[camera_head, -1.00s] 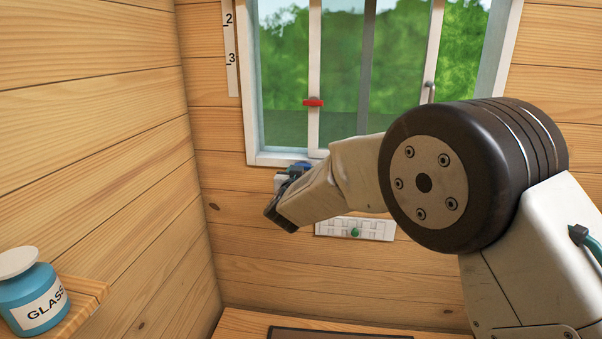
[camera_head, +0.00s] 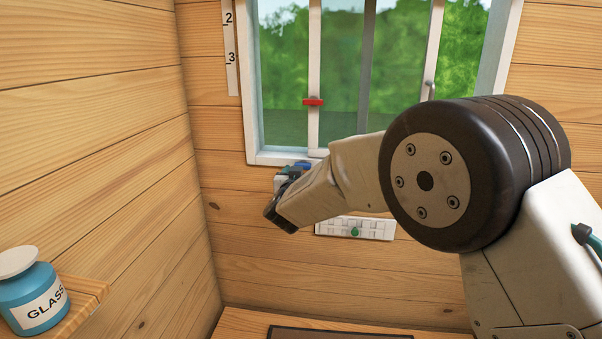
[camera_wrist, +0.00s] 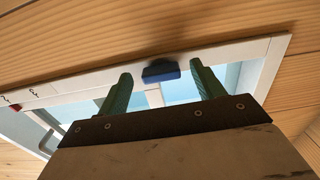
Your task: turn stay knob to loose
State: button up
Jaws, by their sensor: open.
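A blue knob (camera_wrist: 160,70) shows in the wrist view at the window frame's edge, between my gripper's two green fingers. It looks unturned to either finger, with a gap on both sides. In the head view, a blue part (camera_head: 302,165) shows just under the window's lower frame, partly hidden by my wrist. My gripper (camera_wrist: 164,82) is open and empty, with a finger on either side of the knob. Its fingertips are mostly hidden behind my wrist in the head view. I cannot read any loose or tight marking near the knob.
The white-framed window (camera_head: 246,110) has a red catch (camera_head: 314,102) on its upright bar. Below it, a white slotted panel (camera_head: 378,229) carries a green knob (camera_head: 355,232). A blue jar (camera_head: 38,305) marked GLASS stands on a shelf at the left.

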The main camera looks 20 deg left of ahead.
jog(key=v, duration=0.7)
jog(key=shift+s, duration=0.25)
jog(key=s+a+f+n+g+y, duration=0.25)
jog(key=s+f+g, duration=0.2)
jog(key=f, duration=0.35)
jog(key=s+d+f+g, duration=0.1)
jog(key=s+d+g, duration=0.2)
jog(key=s+g, duration=0.15)
jog(key=s+d+r+m+g+h, duration=0.1)
jog(key=s+d+r, duration=0.3)
jog(key=s+d, duration=0.5)
jog(key=s+d+r+m+g+h, duration=0.2)
jog(key=s+d, duration=0.8)
jog(key=d, duration=1.7)
jog(key=s+d+r+m+g+h, duration=0.2)
jog(key=s+d+r+g+h, duration=0.2)
jog(key=d, duration=1.5)
jog(key=s+r, duration=0.3)
jog(key=s, duration=0.3)
jog(key=shift+s, duration=0.2)
